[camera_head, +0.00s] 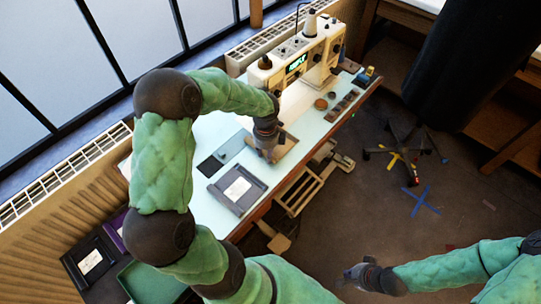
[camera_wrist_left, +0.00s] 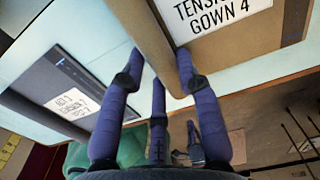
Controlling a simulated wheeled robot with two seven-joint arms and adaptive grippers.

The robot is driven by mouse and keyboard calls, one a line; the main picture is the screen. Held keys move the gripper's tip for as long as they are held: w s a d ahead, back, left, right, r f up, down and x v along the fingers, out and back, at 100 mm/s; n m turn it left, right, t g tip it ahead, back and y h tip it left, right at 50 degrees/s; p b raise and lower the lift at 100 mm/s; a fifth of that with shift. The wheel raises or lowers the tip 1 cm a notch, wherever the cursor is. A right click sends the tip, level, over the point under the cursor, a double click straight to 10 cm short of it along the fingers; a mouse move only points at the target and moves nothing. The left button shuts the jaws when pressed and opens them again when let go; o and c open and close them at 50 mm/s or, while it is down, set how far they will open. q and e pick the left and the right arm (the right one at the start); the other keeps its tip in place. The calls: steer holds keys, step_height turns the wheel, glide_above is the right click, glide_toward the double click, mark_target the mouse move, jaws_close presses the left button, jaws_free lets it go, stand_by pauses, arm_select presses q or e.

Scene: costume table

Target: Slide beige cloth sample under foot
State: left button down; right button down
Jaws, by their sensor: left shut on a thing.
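The beige cloth sample (camera_head: 287,146) lies low at the table's front edge, short of the sewing machine (camera_head: 300,55). In the left wrist view the sample (camera_wrist_left: 160,40) fills the top middle and carries a white label reading "GOWN 4". My left gripper (camera_head: 268,158) is at the sample's near left end; in the left wrist view its purple fingers (camera_wrist_left: 160,80) are shut on the sample's near corner. The machine's foot is too small to make out. My right gripper (camera_head: 352,277) is empty over the floor at the bottom; its finger opening is unclear.
A dark tray with a white card (camera_head: 238,190) lies left of the sample, with a dark flat panel (camera_head: 212,165) behind it. A radiator and window (camera_head: 60,45) border the table's back.

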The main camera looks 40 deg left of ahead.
arm_select(q)
steer(key=shift+w+a+p, duration=0.15)
steer(key=shift+a+p, duration=0.05)
steer(key=shift+a, duration=0.55)
steer(key=shift+w+a+p, duration=0.1)
steer(key=shift+a+p, duration=0.1)
steer(key=shift+a, duration=0.55)
steer(key=shift+f, duration=0.1)
steer(key=c, duration=0.8)
jaws_free()
step_height(320, 180, up, 12)
steer(key=shift+d, duration=0.1)
